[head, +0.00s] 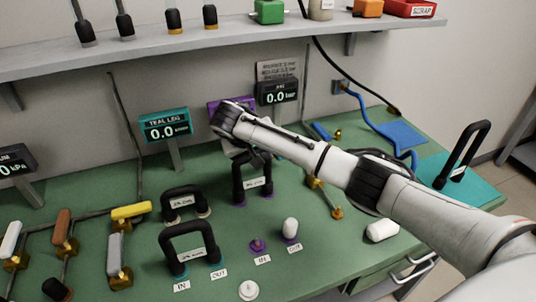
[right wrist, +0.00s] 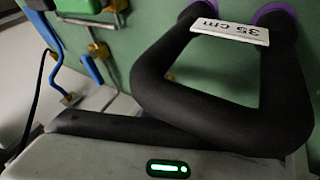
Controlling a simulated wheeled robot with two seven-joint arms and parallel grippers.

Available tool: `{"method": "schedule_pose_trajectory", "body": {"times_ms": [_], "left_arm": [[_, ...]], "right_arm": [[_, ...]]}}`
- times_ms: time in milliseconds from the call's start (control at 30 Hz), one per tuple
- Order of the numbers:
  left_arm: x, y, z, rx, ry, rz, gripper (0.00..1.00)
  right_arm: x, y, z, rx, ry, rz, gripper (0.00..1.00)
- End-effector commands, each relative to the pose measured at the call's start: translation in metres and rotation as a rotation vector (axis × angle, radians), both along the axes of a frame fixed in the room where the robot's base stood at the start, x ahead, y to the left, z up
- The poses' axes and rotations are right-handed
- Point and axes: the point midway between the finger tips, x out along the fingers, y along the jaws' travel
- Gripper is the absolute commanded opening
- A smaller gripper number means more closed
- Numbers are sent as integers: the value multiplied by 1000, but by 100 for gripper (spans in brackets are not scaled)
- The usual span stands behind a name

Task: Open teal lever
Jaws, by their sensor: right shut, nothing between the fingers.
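I cannot make out a teal-coloured lever. The teal display marked TEAL LEG (head: 163,125) reads 0.0 and stands at the back of the green bench. My right gripper (head: 250,157) is shut and empty, by the top of another black hose loop (head: 239,188) on purple fittings. That loop also shows in the right wrist view (right wrist: 220,120), close to the gripper, its label reading 35 cm. I cannot tell if they touch. My left gripper is not in view.
Levers with yellow (head: 131,211), grey (head: 115,250), orange (head: 62,227) and white (head: 10,238) handles stand at left on brass valves. A blue-handled valve (head: 321,131) is behind my right arm. A shelf (head: 215,40) overhangs the bench. A teal mat (head: 485,180) lies at right.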

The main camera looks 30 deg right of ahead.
Motion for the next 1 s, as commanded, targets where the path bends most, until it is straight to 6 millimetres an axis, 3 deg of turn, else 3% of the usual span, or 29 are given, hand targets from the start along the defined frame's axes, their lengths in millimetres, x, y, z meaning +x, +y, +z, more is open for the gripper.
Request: {"method": "schedule_pose_trajectory", "body": {"times_ms": [167,600,1000], "left_arm": [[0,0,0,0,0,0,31],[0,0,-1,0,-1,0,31],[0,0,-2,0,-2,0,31]], "right_arm": [[-3,6,9,1,-1,1,0],[-27,47,71,1,-1,2,0],[-31,54,82,1,0,1,0]]}}
